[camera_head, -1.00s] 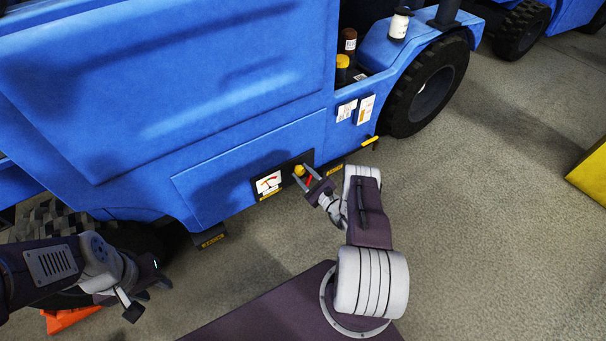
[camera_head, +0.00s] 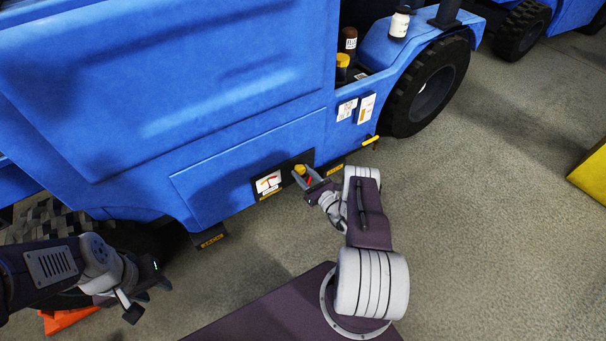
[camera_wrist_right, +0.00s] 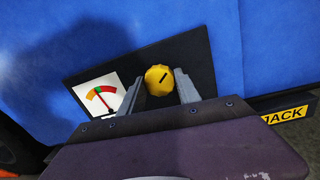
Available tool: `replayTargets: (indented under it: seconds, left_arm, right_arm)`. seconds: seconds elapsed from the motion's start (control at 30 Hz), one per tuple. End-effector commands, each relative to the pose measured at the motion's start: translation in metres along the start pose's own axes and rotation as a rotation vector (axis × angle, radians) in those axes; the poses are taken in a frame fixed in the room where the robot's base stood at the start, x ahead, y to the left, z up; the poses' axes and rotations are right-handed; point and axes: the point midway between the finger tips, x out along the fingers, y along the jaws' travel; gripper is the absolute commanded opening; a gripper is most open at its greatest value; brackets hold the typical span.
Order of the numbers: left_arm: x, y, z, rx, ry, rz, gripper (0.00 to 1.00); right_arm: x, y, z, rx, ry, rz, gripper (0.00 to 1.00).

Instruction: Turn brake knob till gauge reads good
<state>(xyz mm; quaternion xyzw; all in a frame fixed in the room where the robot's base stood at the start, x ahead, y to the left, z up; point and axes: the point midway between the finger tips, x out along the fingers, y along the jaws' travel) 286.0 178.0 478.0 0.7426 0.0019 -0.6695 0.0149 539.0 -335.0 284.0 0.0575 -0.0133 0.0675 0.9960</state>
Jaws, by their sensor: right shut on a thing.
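The yellow brake knob (camera_head: 300,170) sits on a black panel (camera_head: 262,187) low on the blue vehicle's side. It also shows in the right wrist view (camera_wrist_right: 159,79), with a dark slanted mark on its face. My right gripper (camera_head: 304,177) is shut on the knob, one finger on each side. The white gauge (camera_wrist_right: 99,96) is left of the knob, with orange, green and red bands. Its red needle leans up and left, with its tip near the small green band. My left gripper (camera_head: 148,298) is at the lower left, empty, fingers apart, away from the panel.
The blue vehicle (camera_head: 190,80) fills the upper left, with a black wheel (camera_head: 428,88) at right. Bottles stand on its ledge. A JACK label (camera_wrist_right: 285,116) is right of the panel.

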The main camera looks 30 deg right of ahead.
Motion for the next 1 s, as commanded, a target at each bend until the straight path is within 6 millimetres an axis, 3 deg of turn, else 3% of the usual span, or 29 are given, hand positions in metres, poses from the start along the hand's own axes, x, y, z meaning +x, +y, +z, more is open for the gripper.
replayTargets:
  seconds: [0.6, 0.63, 0.7, 1.0]
  left_arm:
    - [0.0009, 0.0000, 0.0001, 0.000, 0.000, 0.000, 0.38]
    - [0.0009, 0.0000, 0.0001, 0.000, 0.000, 0.000, 0.38]
    - [0.0009, 0.0000, 0.0001, 0.000, 0.000, 0.000, 0.38]
    - [0.0000, 0.0000, 0.0000, 0.000, 0.000, 0.000, 0.38]
  right_arm:
    - [-0.0008, 0.0005, -0.0017, 0.050, 0.001, -0.002, 0.00]
    - [-0.0008, 0.0005, -0.0017, 0.050, 0.001, -0.002, 0.42]
    - [-0.0008, 0.0005, -0.0016, 0.050, 0.001, -0.002, 0.61]
    - [-0.0011, 0.0001, -0.0004, 0.048, -0.001, -0.002, 0.61]
